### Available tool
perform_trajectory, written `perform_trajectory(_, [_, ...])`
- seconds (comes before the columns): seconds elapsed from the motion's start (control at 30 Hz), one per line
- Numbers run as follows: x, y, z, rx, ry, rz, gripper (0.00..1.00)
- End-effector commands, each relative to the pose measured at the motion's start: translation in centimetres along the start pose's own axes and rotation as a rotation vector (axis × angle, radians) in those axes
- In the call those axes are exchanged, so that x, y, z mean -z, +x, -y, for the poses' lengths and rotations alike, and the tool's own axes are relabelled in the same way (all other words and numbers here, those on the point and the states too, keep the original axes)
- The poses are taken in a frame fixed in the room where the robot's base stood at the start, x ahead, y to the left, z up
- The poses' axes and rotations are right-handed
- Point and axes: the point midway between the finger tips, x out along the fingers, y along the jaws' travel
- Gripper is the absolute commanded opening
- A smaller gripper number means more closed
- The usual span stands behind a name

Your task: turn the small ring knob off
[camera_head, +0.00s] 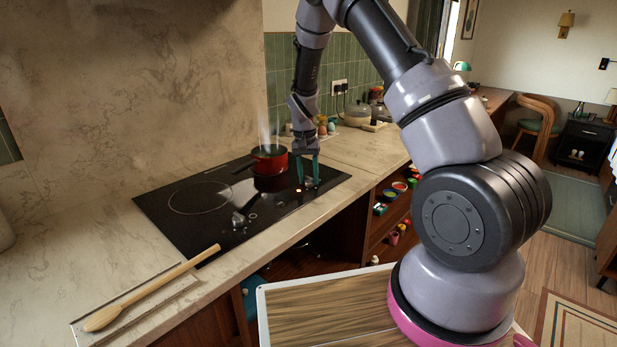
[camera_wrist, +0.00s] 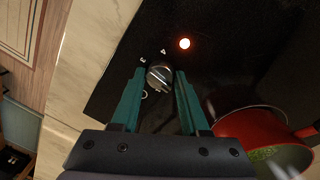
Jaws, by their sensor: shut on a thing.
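A black cooktop (camera_head: 165,207) is set in the stone counter. A silver knob (camera_wrist: 159,77) near its right end, on the red pot's side, sits between the two teal fingers of my gripper (camera_wrist: 160,73). My gripper (camera_head: 308,178) points down and is shut on this knob; in the head view the fingers partly hide it. White marks and a small ring symbol are printed around the knob. A second knob (camera_head: 238,218) stands further left on the cooktop, beside the large ring outline (camera_head: 200,197).
A steaming red pot (camera_head: 269,158) stands on the cooktop behind and left of my gripper; it is also close in the wrist view (camera_wrist: 237,128). A wooden spoon (camera_head: 150,289) lies at the front left. Jars stand at the back right.

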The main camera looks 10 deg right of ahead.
Motion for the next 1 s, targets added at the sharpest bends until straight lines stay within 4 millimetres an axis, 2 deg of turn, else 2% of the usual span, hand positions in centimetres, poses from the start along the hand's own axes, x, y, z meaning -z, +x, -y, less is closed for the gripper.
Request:
perform_trajectory(0.63, [0.22,-0.17,0.12,0.004,-0.055,-0.011,0.0])
perform_trajectory(0.67, [0.22,-0.17,0.12,0.004,-0.055,-0.011,0.49])
perform_trajectory(0.7, [0.22,-0.16,0.12,0.004,-0.055,-0.011,0.56])
perform_trajectory(1.0, [0.07,-0.15,0.06,0.002,-0.054,-0.007,0.56])
